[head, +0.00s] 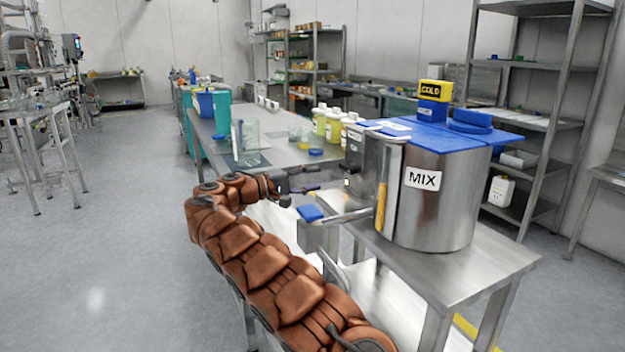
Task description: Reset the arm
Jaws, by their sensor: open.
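My arm reaches up from the bottom of the head view, bends near the long table and points to the right. My gripper (315,182) is open, with its fingers toward the control box (362,160) on the left side of the steel mixing vessel. I cannot tell whether the fingertips touch the box. Nothing shows between the fingers. The steel vessel (430,205) carries a MIX label and a blue lid (455,134), and stands on a steel table.
A blue-ended handle (311,213) lies just below my gripper. The long table (285,155) behind holds glass containers, a blue bin (207,103) and yellow-green bottles (333,125). A shelf rack (540,120) stands at the right. The floor at left (110,250) is clear.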

